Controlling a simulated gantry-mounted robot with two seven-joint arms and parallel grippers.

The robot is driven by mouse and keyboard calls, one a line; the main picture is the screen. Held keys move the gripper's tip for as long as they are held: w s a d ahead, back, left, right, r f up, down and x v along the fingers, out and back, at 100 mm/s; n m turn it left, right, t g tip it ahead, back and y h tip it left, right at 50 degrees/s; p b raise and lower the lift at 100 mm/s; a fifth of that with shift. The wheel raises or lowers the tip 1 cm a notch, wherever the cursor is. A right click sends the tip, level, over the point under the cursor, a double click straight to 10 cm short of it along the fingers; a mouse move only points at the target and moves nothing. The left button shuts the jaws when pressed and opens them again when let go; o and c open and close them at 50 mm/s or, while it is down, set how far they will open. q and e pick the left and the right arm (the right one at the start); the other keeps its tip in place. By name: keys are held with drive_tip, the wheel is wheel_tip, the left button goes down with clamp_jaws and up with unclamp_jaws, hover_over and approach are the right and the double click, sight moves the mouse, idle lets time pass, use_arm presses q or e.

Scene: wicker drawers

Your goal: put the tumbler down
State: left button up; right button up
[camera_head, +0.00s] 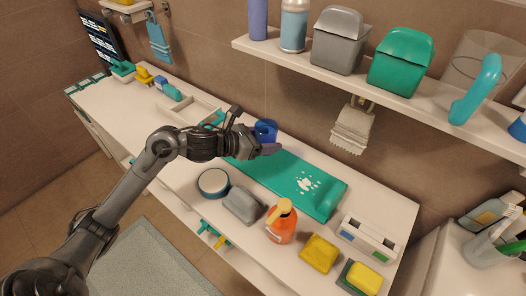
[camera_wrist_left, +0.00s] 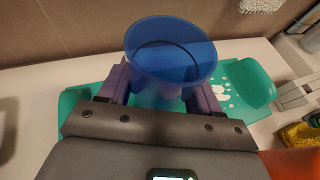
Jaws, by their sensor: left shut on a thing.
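The tumbler (camera_wrist_left: 170,50) is blue and see-through. In the left wrist view it stands upright between the two fingers of my left gripper (camera_wrist_left: 158,88), which is shut on it. In the head view the tumbler (camera_head: 265,130) shows at the far side of my left gripper (camera_head: 268,146), partly hidden by it. It is over or near the back edge of the green mat (camera_head: 285,175); I cannot tell whether its base touches anything. The mat also shows in the left wrist view (camera_wrist_left: 78,100). My right gripper is not in view.
White spots mark the mat's right part. A shelf (camera_head: 340,74) with bins hangs above.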

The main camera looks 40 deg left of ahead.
use_arm(q)
drive_tip(key=shift+a+f, duration=0.35)
drive_tip(key=shift+a, duration=0.2)
drive_tip(key=shift+f+b, duration=0.7)
drive_tip(key=shift+f, duration=1.3)
drive_tip(key=shift+f, duration=0.15)
drive_tip(key=o, duration=1.1)
drive_tip(key=shift+c, duration=0.2)
